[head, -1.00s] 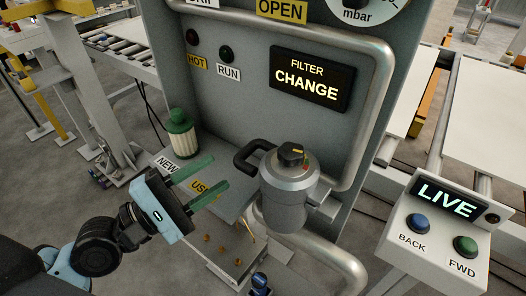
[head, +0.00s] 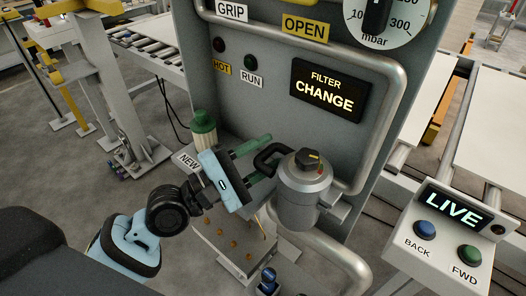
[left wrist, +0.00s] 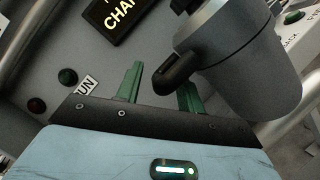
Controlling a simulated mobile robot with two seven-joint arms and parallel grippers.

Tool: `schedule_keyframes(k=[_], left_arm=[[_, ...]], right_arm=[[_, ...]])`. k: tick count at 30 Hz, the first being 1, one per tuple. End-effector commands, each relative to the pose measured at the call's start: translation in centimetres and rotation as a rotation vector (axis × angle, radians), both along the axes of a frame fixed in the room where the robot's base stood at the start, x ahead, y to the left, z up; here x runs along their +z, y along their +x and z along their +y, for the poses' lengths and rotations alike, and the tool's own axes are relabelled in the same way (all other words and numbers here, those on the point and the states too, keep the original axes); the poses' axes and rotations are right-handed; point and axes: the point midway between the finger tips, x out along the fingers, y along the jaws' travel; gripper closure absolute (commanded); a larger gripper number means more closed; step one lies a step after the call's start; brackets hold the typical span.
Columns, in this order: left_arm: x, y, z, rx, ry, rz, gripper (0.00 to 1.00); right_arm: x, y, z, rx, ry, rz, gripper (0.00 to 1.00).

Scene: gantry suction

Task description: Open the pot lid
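The grey metal pot (head: 305,203) is fixed to the front of the grey panel. Its lid (head: 306,167) sits on top, with a dark knob and a black loop handle (head: 270,158) sticking out to the left. My left gripper (head: 262,158) is open, its two green fingers pointing at the handle. In the left wrist view the handle (left wrist: 178,72) lies beyond and between the spread fingers (left wrist: 160,90), and the pot (left wrist: 245,70) fills the upper right. I cannot tell whether a finger touches the handle. My right gripper is not in view.
A green-capped filter (head: 203,135) stands on the shelf at the NEW label (head: 188,161), close behind my left gripper. A display (head: 328,90) reads FILTER CHANGE. A control box (head: 440,240) with BACK and FWD buttons stands at the right. A curved pipe runs around the panel.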

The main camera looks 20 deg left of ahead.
Motion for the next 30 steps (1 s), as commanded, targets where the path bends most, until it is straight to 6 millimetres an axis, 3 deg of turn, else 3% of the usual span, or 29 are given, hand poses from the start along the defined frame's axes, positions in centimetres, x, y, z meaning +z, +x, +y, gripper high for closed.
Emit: schedule_keyframes(k=[9, 18, 30], left_arm=[[0.0, 0.2, -0.2, 0.000, 0.000, 0.002, 0.63], [0.0, 0.2, -0.1, 0.000, 0.001, 0.001, 1.00], [0.2, 0.6, -0.1, 0.001, 0.009, -0.003, 1.00]], right_arm=[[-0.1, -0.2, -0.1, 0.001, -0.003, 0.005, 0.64], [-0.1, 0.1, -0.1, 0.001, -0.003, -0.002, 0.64], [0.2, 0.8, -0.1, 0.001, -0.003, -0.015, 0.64]])
